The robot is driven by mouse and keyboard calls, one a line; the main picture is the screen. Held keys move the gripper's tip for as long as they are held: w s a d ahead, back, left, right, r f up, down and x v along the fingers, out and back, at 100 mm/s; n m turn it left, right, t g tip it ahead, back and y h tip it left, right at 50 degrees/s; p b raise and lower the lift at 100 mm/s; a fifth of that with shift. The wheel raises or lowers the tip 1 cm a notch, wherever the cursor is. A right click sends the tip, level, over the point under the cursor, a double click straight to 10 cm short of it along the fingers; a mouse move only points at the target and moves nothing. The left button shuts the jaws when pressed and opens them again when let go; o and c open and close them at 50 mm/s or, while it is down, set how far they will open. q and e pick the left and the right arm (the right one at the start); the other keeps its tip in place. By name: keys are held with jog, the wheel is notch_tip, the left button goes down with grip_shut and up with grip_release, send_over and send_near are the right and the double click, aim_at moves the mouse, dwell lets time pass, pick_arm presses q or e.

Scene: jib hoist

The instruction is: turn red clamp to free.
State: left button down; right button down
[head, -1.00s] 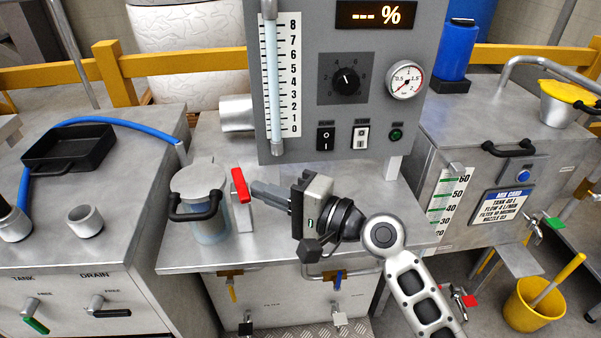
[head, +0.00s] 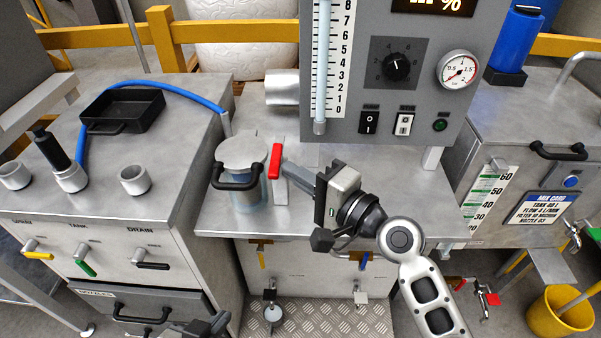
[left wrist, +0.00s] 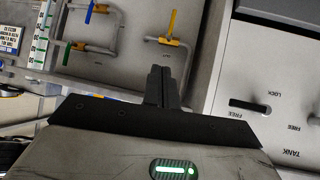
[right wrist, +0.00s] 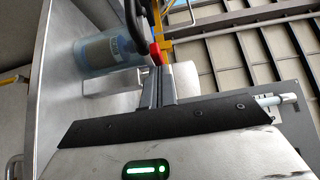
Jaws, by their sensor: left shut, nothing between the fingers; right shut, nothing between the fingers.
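The red clamp (head: 275,162) is a red lever on a pale upright plate, just right of a lidded clear canister (head: 240,170) on the middle bench. The lever stands nearly upright. My right gripper (head: 286,165) is shut and empty, its fingertips close beside the lever's right side; I cannot tell if they touch. In the right wrist view the red clamp (right wrist: 156,53) shows just past the closed fingertips (right wrist: 157,70). My left gripper (head: 222,320) is low in front of the left cabinet, shut and empty. In the left wrist view its fingers (left wrist: 160,72) point towards piping.
A grey panel (head: 380,120) with a scale, knob and gauge stands behind the clamp. A black tray (head: 122,110) and blue hose (head: 195,98) lie on the left bench. Pipes with small valves (head: 262,255) are below the bench front.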

jog(key=w+d+b+v, duration=0.1)
jog(key=b+v, duration=0.2)
jog(key=v, duration=1)
jog(key=s+d+f+n+h, duration=0.1)
jog(key=s+f+n+h, duration=0.2)
jog(key=f, duration=0.4)
jog(key=s+d+f+n+h, duration=0.1)
jog(key=s+f+n+h, duration=0.2)
jog(key=f, duration=0.4)
jog(key=s+d+f+n+g+h, duration=0.1)
jog(key=s+f+n+h, duration=0.2)
jog(key=f, duration=0.5)
jog(key=shift+d+n+h, duration=0.4)
jog(key=shift+n+h, duration=0.2)
jog(key=shift+h, duration=0.1)
jog(key=shift+f, duration=0.1)
